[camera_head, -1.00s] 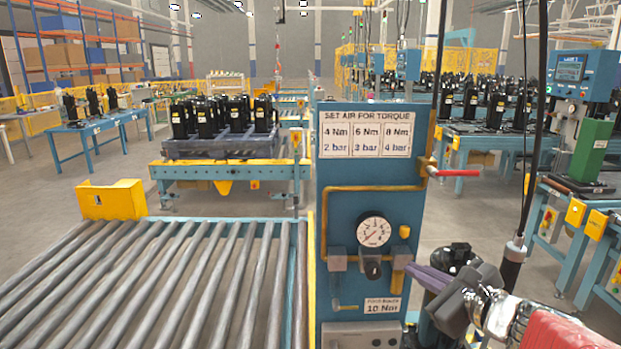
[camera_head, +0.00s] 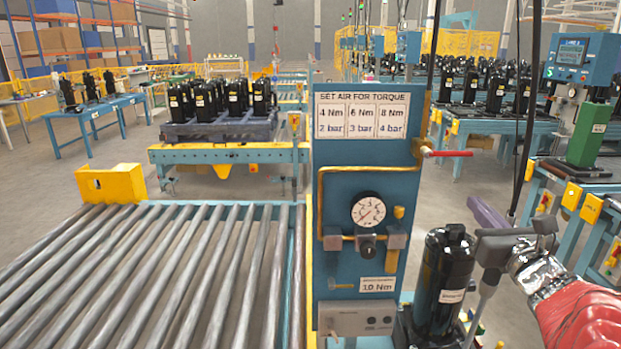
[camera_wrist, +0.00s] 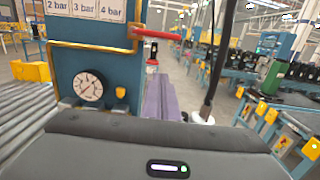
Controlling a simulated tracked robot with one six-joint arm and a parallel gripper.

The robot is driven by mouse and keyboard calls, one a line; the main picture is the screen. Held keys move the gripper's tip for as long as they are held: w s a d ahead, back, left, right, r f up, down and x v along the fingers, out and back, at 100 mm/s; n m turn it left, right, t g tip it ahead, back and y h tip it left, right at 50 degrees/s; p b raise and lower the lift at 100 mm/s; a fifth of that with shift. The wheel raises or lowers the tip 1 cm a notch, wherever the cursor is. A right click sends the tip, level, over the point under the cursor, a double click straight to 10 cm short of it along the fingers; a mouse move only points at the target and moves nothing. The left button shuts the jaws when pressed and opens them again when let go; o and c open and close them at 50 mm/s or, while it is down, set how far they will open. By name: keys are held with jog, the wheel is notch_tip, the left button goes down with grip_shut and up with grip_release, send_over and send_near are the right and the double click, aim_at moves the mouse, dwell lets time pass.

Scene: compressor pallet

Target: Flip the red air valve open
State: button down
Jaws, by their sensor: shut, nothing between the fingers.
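The red air valve handle (camera_head: 450,153) sticks out to the right, roughly level, from the upper right edge of the blue panel (camera_head: 328,170). In the wrist view the red handle (camera_wrist: 158,34) is above and beyond my fingers. My gripper (camera_head: 478,205) is to the right of the panel and below the handle, apart from it. Its purple fingers are shut and empty; they also show in the wrist view (camera_wrist: 158,95). The pressure gauge (camera_head: 368,211) sits on the panel, with a regulator knob (camera_head: 368,247) below it.
A black compressor (camera_head: 442,280) stands below and left of my gripper. A roller conveyor (camera_head: 170,280) fills the left. A green tool station (camera_head: 587,135) stands at the right.

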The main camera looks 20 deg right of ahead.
aim_at(448, 153)
jog(key=w+d+r, duration=0.2)
jog(key=w+r, duration=0.2)
jog(key=w, duration=0.5)
jog(key=shift+w+d+r, duration=0.15)
jog(key=shift+w+d, duration=0.2)
